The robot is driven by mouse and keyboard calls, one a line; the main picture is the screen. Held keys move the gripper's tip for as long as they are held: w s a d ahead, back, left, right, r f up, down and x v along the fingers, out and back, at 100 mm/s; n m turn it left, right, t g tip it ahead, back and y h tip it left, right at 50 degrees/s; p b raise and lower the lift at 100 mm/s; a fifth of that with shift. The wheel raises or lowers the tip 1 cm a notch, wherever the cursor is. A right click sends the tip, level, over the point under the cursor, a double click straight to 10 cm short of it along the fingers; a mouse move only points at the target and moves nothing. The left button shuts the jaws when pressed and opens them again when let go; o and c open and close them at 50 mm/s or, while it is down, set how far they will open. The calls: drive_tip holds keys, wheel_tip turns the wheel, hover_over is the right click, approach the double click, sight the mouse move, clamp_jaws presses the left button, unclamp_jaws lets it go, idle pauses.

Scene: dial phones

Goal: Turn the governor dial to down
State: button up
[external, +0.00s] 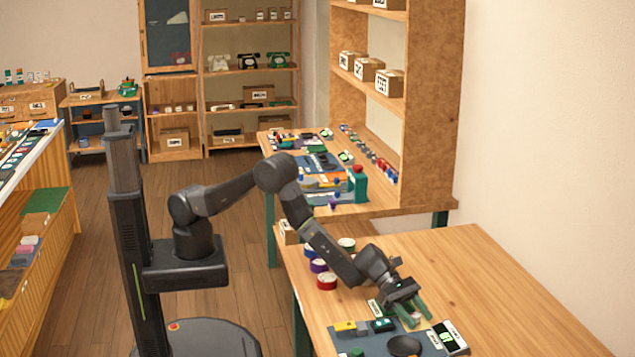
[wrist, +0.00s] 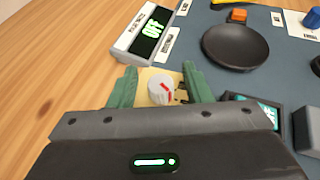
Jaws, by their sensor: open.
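A dial (wrist: 161,90) with a pale round knob and a red mark sits on a yellowish plate in the wrist view. Its label is not readable, so I cannot tell its name. My gripper (wrist: 160,88) is open, with one green finger on each side of the knob. I cannot tell whether the fingers touch it. The gripper (external: 408,309) also shows low over the front table in the external view, where it hides the dial. A display box (wrist: 149,32) with green lit letters that seem to read "OFF" stands just beyond the dial; it also shows in the external view (external: 449,337).
A black round dish (wrist: 235,46) lies on the blue-grey mat (wrist: 199,20). A small device with a lit screen (wrist: 254,108) is close to the right finger. Coloured rolls (external: 327,281) stand near the table's left edge. The wooden table (external: 480,270) is clear toward the back right.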

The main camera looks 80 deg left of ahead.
drive_tip(key=b+v, duration=0.2)
drive_tip(key=v, duration=1.1)
drive_tip(key=shift+s+a+r+b, duration=0.1)
drive_tip(key=shift+a+r+b, duration=0.1)
drive_tip(key=shift+a+b, duration=0.15)
drive_tip(key=s+d+r+m+g+y+p, duration=0.1)
drive_tip(key=s+d+r+m+g+p, duration=0.25)
drive_tip(key=d+m, duration=0.45)
drive_tip(key=s+d+r+m+g+y+p, duration=0.1)
drive_tip(key=s+d+r+m+g+p, duration=0.3)
drive_tip(key=m, duration=0.7)
drive_tip(key=w+a+m+t+y+p, duration=0.4)
drive_tip(key=w+m+t+y, duration=0.3)
drive_tip(key=m, duration=0.5)
drive_tip(key=shift+g+y, duration=0.3)
drive_tip(key=shift+g, duration=0.35)
drive_tip(key=x, duration=0.4)
drive_tip(key=p+x, duration=0.1)
drive_tip(key=x, duration=0.3)
drive_tip(key=w+p+x, duration=0.1)
drive_tip(key=x, duration=0.4)
drive_tip(key=shift+w+d+r, duration=0.1)
drive_tip(key=shift+r, duration=0.1)
